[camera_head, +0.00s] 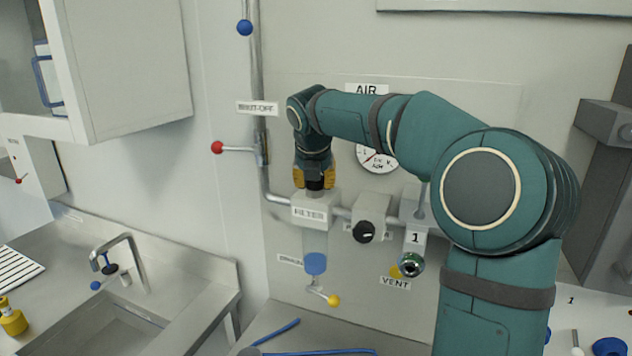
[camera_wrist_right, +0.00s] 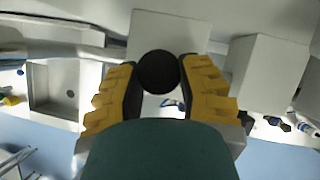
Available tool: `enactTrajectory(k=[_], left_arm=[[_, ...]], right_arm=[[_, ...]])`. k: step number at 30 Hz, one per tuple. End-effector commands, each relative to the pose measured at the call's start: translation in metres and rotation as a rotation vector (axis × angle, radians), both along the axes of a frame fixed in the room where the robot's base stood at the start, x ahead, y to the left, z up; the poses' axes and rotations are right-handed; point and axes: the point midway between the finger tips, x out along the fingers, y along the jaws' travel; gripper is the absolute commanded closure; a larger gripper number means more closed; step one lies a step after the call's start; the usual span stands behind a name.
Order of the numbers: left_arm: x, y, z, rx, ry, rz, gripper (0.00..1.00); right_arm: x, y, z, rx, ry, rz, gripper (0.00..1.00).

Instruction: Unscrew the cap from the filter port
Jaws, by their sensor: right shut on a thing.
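The white filter housing (camera_head: 312,212), labelled FILTER, sits on the grey wall pipe in the head view. My right gripper (camera_head: 315,183) points down directly above its top and is shut on the cap. In the right wrist view the round black cap (camera_wrist_right: 158,72) is between the yellow-padded fingers of my right gripper (camera_wrist_right: 160,84), with the white housing (camera_wrist_right: 190,32) behind it. The filter port itself is hidden, and I cannot tell whether the cap is seated or slightly lifted. My left gripper is not in view.
A black-knobbed regulator (camera_head: 370,218) and a vent valve (camera_head: 411,264) stand right of the filter. A blue drain cup (camera_head: 316,264) hangs below. A red-knobbed shut-off lever (camera_head: 218,147) sticks out left. A sink counter (camera_head: 190,260) is at lower left.

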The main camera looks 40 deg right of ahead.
Motion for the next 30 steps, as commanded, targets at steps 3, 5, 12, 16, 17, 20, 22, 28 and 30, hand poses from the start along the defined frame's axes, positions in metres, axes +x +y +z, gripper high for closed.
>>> enactTrajectory(k=[3, 5, 12, 16, 17, 20, 22, 28, 30], left_arm=[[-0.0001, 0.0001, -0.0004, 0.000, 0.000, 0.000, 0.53], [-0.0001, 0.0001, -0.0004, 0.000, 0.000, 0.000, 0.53], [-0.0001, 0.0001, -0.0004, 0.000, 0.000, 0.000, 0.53], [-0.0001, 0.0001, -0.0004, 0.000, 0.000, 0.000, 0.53], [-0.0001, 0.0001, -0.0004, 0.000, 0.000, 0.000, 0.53], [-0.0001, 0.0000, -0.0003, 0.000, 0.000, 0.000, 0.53], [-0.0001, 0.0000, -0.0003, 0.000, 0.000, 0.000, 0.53], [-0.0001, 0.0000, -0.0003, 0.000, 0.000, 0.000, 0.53], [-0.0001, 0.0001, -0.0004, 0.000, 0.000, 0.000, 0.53]], right_arm=[[-0.0003, -0.0004, -0.0005, -0.001, 0.000, 0.028, 1.00], [-0.0002, -0.0003, -0.0005, -0.001, 0.001, 0.029, 1.00], [-0.0006, -0.0007, -0.0007, 0.001, 0.001, 0.042, 1.00], [-0.0019, -0.0025, -0.0005, -0.001, 0.001, 0.136, 1.00], [-0.0019, -0.0023, -0.0007, 0.000, 0.001, 0.164, 1.00], [-0.0021, -0.0031, -0.0009, 0.000, 0.001, 0.253, 1.00], [-0.0021, -0.0031, -0.0010, 0.001, 0.003, 0.306, 1.00], [-0.0020, -0.0031, -0.0009, 0.000, 0.001, 0.376, 1.00], [-0.0019, -0.0030, -0.0009, 0.000, 0.001, 0.378, 1.00]])
